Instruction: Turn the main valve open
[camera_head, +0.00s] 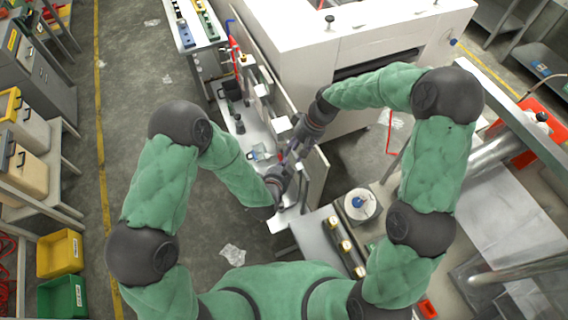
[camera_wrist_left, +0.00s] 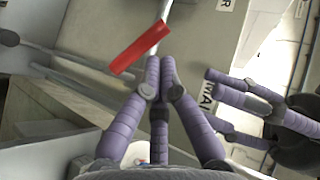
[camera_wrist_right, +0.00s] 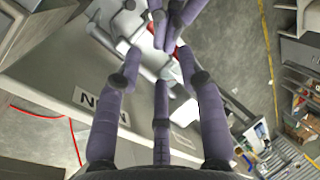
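The main valve's red lever (camera_wrist_left: 140,47) lies slanted across a pale pipe (camera_wrist_left: 163,12) in the left wrist view. A "MAIN" label (camera_wrist_left: 206,96) is on the panel nearby. My left gripper (camera_wrist_left: 158,66) has its fingertips drawn together just below the lever; whether they touch it is unclear. My right gripper (camera_wrist_right: 158,65) has its fingers spread, with nothing seen between them. It is close beside the left gripper, whose fingers show at the top of the right wrist view. A small red part (camera_wrist_right: 178,46) shows behind those fingers. In the head view, the grippers hide the lever.
A large white machine (camera_head: 360,50) stands behind the grippers. A narrow bench (camera_head: 250,128) with small items runs along the panel. Open floor (camera_head: 130,70) lies to the left.

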